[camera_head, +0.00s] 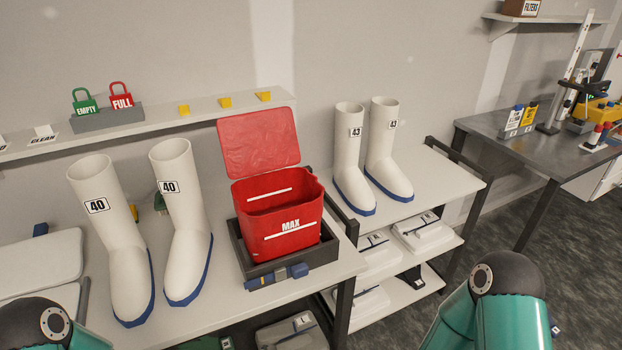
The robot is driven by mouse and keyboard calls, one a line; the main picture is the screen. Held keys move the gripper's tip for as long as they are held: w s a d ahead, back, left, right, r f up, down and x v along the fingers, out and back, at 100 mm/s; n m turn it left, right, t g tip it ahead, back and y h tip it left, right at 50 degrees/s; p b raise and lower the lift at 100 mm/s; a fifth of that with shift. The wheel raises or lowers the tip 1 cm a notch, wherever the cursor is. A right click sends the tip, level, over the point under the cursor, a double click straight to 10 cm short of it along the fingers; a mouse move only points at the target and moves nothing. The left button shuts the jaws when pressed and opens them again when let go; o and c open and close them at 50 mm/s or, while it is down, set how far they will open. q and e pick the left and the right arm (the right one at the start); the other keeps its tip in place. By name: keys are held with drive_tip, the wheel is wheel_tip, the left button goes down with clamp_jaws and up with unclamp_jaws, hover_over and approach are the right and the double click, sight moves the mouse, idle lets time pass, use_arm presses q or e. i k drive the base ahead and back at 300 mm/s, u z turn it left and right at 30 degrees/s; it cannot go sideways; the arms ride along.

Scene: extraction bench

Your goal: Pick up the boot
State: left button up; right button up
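Two white boots with blue soles, labelled 40, stand upright on the bench at the left: one left boot (119,240) and one beside it (187,222). Two more white boots, labelled 43, stand upright on the cart to the right: one (352,158) and its neighbour (385,150). Which boot is meant cannot be told from the picture. Parts of my two green arms show at the bottom left and bottom right corners. Neither gripper is in view, and no gripper touches a boot in the visible area.
A red bin (280,222) marked MAX, lid raised, sits in a dark tray (262,268) right of the 40 boots. A wall shelf (200,112) holds EMPTY and FULL tags. Grey pads (40,263) lie at the left. A metal table (535,145) stands at the far right.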

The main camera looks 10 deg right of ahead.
sight(348, 180)
drive_tip(key=z, duration=1.55)
drive_tip(key=i, duration=0.1)
drive_tip(key=u, duration=2.85)
drive_tip(key=i, duration=0.25)
drive_tip(key=u, duration=1.75)
drive_tip(key=k, duration=2.4)
drive_tip(key=u, duration=1.55)
drive_tip(key=i, duration=0.1)
drive_tip(key=z, duration=3.15)
drive_tip(key=i, duration=0.7)
